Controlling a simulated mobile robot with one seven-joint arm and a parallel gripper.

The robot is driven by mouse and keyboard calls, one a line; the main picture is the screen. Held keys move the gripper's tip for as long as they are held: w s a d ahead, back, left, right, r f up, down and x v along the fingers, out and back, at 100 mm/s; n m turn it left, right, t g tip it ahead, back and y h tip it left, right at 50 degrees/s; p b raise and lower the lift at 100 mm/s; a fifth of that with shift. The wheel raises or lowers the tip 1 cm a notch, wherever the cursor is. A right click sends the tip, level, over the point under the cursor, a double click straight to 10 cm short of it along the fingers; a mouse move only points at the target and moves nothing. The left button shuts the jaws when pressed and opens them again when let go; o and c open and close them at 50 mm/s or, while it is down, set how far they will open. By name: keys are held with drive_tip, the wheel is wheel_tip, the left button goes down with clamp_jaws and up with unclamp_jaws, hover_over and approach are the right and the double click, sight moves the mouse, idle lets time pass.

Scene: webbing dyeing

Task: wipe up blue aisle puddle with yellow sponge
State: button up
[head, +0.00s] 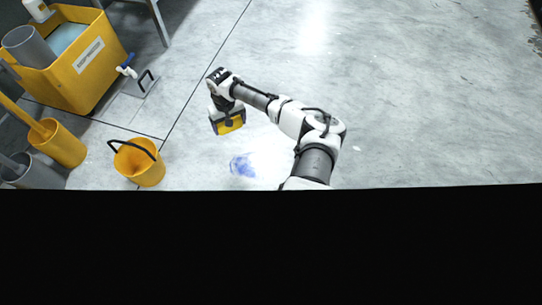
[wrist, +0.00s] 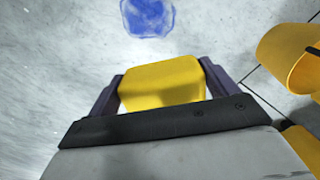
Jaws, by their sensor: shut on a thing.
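The blue puddle (head: 242,165) lies on the grey floor, below my gripper in the head view and to the right of the yellow bucket. It also shows at the top of the wrist view (wrist: 148,16). My gripper (head: 229,125) is shut on the yellow sponge (wrist: 163,84), which sits between both dark fingers. In the head view the sponge (head: 232,125) shows under the wrist. The sponge appears to be above the floor, apart from the puddle. The part of the sponge nearest the palm is hidden by the gripper body.
A yellow bucket (head: 139,165) with a dark handle stands left of the puddle. A taller yellow bin (head: 62,147) and a large yellow tub (head: 88,82) with a tap stand farther left. The floor (head: 420,110) to the right is clear. Black covers the lower head view.

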drive_tip(key=s+d+f+m+b, duration=0.1)
drive_tip(key=s+d+f+b, duration=0.1)
drive_tip(key=d+f+b, duration=0.2)
drive_tip(key=s+d+f+b, duration=0.2)
drive_tip(key=d+f+b, duration=0.2)
drive_tip(key=d+f, duration=0.6)
drive_tip(key=shift+s+d+f+m, duration=0.2)
drive_tip(key=shift+s+f+m, duration=0.2)
drive_tip(key=shift+f, duration=0.5)
